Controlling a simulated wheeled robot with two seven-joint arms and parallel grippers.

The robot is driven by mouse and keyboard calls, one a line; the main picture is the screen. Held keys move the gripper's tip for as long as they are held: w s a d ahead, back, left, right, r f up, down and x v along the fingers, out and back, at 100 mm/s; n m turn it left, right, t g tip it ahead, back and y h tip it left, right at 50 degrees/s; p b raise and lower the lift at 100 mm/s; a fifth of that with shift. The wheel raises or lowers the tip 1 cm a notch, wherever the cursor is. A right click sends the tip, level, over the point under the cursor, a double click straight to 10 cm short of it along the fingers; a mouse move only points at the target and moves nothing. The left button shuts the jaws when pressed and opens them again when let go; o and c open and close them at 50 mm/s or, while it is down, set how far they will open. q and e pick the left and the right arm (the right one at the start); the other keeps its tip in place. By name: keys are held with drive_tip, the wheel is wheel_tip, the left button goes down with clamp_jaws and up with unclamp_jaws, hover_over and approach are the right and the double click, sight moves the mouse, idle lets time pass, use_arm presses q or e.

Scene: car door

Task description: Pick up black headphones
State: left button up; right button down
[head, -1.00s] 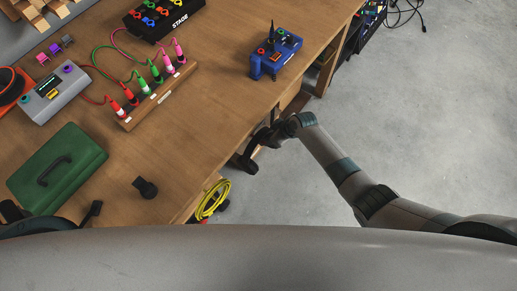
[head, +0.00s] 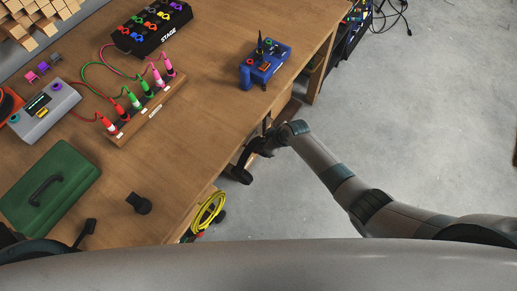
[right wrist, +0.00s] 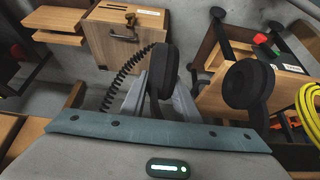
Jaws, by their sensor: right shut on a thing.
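The black headphones show in the right wrist view as two dark round ear pads (right wrist: 248,84), with a coiled black cord beside the nearer one. My right gripper (right wrist: 152,100) is shut on the headphones at the nearer pad. In the head view the headphones (head: 243,170) hang off the front edge of the wooden workbench, below its top, and my right gripper (head: 265,145) is at their upper end, partly hidden by its wrist. At the lower left of the head view, part of my left arm shows; its jaws cannot be made out clearly.
The wooden workbench (head: 190,135) holds a green case (head: 75,205), a blue device (head: 265,68), a grey box (head: 38,125), a plug rack (head: 150,115) and a black stage box (head: 150,35). A yellow cable coil (head: 207,212) hangs by the bench edge. The floor at right is open.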

drive_tip(key=shift+r, duration=0.15)
drive_tip(key=shift+r, duration=0.95)
use_arm(q)
drive_tip(key=w+d+f+t+b, duration=0.1)
drive_tip(key=w+d+t+b, duration=0.1)
drive_tip(key=w, duration=0.5)
drive_tip(key=shift+d+h+b, duration=0.4)
drive_tip(key=shift+d+b, duration=0.2)
drive_tip(key=shift+b, duration=0.1)
use_arm(e)
drive_tip(key=s+d+r, duration=0.1)
drive_tip(key=s+d, duration=0.9)
drive_tip(key=d, duration=0.4)
drive_tip(key=shift+s+d+r, duration=0.15)
drive_tip(key=shift+s+d, duration=0.1)
drive_tip(key=shift+s, duration=0.05)
use_arm(q)
drive_tip(key=shift+w+f, duration=0.15)
drive_tip(key=shift+w, duration=0.05)
